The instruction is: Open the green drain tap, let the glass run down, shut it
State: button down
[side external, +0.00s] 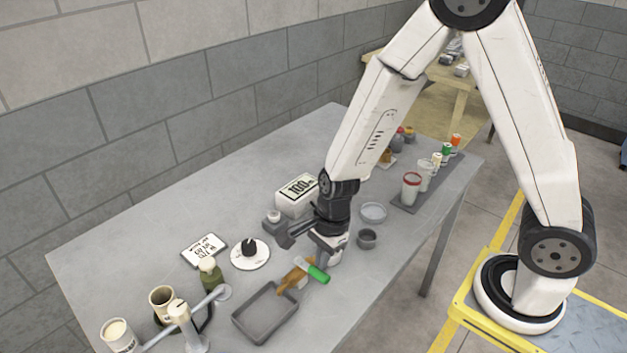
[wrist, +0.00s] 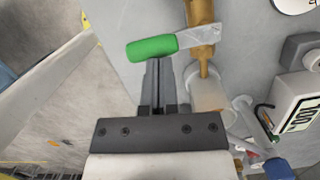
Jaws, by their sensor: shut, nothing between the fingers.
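The green tap handle (wrist: 152,48) lies across the front of my fingertips in the wrist view, joined by a pale lever to a brass tap body (wrist: 200,35). In the side view the green handle (side external: 315,271) sticks out to the right of the brass body (side external: 291,277). My gripper (wrist: 158,66) is shut and empty, its tips close to the handle; I cannot tell whether they touch it. A pale, translucent cylinder (wrist: 209,94), perhaps the glass, stands right of my fingers in the wrist view. Its liquid level is not readable.
A grey rectangular tray (side external: 240,322) sits below the tap. A white box display marked 100 (side external: 297,195) stands behind my gripper. A small grey cup (side external: 367,239) and a round dish (side external: 373,212) are to the right. Mugs and a pipe stand crowd the front left.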

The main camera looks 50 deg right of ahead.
jog(key=shift+a+m, duration=0.3)
jog(key=shift+m, duration=0.3)
jog(key=shift+s+a+m+t, duration=0.1)
jog(key=shift+a+m+t, duration=0.45)
jog(key=shift+m, duration=0.75)
jog(key=m, duration=0.1)
jog(key=a+m, duration=0.2)
jog(key=m, duration=0.1)
jog(key=shift+w+a+h, duration=0.15)
jog(key=shift+w+h, duration=0.15)
jog(key=shift+a, duration=0.1)
jog(key=shift+w+a, duration=0.8)
jog(key=shift+a, duration=0.1)
jog(key=shift+d, duration=0.1)
